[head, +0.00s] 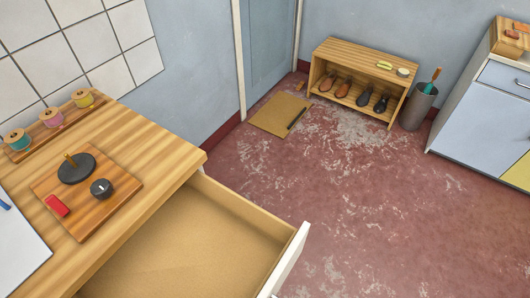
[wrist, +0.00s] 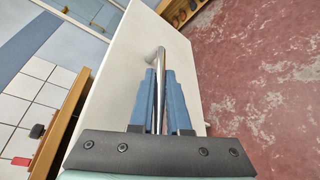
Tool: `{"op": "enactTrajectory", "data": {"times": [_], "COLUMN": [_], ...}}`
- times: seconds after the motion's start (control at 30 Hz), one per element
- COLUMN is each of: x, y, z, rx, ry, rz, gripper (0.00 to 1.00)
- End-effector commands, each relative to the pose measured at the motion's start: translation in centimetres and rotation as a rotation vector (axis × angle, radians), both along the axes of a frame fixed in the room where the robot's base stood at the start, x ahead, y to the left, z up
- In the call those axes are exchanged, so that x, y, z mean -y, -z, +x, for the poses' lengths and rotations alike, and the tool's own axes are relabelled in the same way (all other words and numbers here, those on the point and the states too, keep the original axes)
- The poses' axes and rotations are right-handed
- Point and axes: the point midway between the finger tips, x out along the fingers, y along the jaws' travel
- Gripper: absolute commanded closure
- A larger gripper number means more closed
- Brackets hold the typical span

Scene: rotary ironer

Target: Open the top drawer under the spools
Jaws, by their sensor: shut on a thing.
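The top drawer (head: 195,245) is pulled well out from under the wooden counter in the head view, and its bare inside looks empty. Its white front (head: 287,262) shows at the lower right edge of the drawer. In the wrist view the white front (wrist: 130,60) fills the middle, with a metal bar handle (wrist: 173,50) on it. My gripper (wrist: 161,85) is shut on the handle, its blue fingers on either side of the bar. My gripper is not in the head view.
A wooden board (head: 75,220) on the counter holds a dark round piece with a peg, a dark knob and a red block. A shoe shelf (head: 360,80) and a grey bin (head: 418,105) stand by the far wall. The red floor (head: 350,200) beside the drawer is clear.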

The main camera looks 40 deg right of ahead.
Motion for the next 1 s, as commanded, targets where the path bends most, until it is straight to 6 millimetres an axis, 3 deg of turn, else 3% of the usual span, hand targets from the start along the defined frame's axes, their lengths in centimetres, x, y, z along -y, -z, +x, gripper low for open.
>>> {"op": "enactTrajectory", "data": {"times": [0.07,0.1,0.13,0.77,1.0], "x": [-0.1,-0.1,-0.1,-0.2,-2.7], "y": [0.1,0.1,0.1,0.0,-0.5], "z": [0.0,0.0,0.0,-0.1,-2.0], "rx": [-0.002,-0.002,-0.002,-0.002,-0.003], "ry": [-0.001,-0.001,-0.001,-0.001,-0.002], "rz": [0.001,0.001,0.001,0.001,0.001], "gripper": [1.00,0.78,0.73,0.73,0.73]}}
